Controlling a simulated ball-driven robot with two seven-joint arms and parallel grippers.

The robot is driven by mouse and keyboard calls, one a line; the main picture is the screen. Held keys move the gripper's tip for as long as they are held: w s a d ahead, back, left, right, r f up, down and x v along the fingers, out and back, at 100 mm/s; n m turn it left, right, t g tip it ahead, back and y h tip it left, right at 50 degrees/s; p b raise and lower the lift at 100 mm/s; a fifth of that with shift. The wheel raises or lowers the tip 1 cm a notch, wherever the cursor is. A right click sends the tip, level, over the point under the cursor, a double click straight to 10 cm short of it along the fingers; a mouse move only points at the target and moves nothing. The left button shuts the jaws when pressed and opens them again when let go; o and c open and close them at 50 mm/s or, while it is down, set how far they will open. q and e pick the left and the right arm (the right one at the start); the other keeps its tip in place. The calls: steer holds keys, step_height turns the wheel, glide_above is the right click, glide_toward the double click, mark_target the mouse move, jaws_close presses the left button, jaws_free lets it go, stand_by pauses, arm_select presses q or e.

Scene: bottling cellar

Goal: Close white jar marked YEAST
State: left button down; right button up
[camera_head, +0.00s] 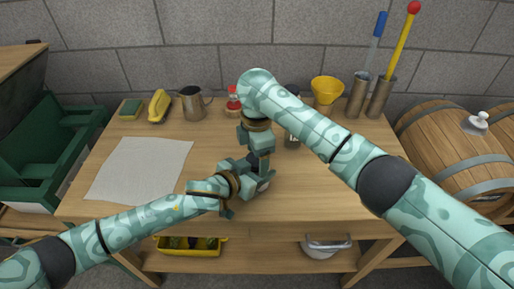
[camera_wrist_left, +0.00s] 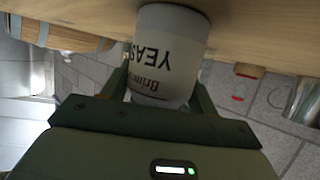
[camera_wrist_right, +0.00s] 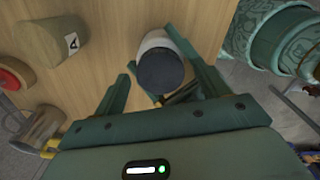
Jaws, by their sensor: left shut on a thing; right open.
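The white jar marked YEAST (camera_wrist_left: 160,85) shows in the left wrist view with its lettering upside down. My left gripper (camera_wrist_left: 160,92) is shut on its sides. In the right wrist view the jar (camera_wrist_right: 153,40) shows a dark grey round top (camera_wrist_right: 160,69); I cannot tell whether this is a lid or the open mouth. My right gripper (camera_wrist_right: 158,85) is open above the jar, with its fingers spread and apart from it. In the head view my right gripper (camera_head: 259,163) and left gripper (camera_head: 258,180) meet near the table's middle and mostly hide the jar.
A pitcher (camera_head: 193,104), a red-topped shaker (camera_head: 233,100), a yellow funnel (camera_head: 327,91) and metal holders (camera_head: 358,97) with brushes line the table's back. A pale cloth (camera_head: 138,168) lies left. Another jar (camera_head: 291,136) stands partly hidden behind my right arm. The table's right front is clear.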

step_height(320, 180, up, 12)
stand_by(0.4)
arm_select(q)
steer(key=shift+c, duration=1.6)
jaws_free()
arm_select(e)
steer(key=shift+w, duration=0.1)
arm_select(q)
steer(key=shift+s+a+r+p, duration=0.25)
steer(key=shift+s+p, duration=0.05)
steer(key=p+v, duration=0.4)
steer(key=v, duration=1.1)
steer(key=shift+s+a+p, duration=0.2)
steer(key=shift+p, duration=0.2)
arm_select(e)
step_height(320, 180, up, 7)
steer(key=shift+s, duration=0.35)
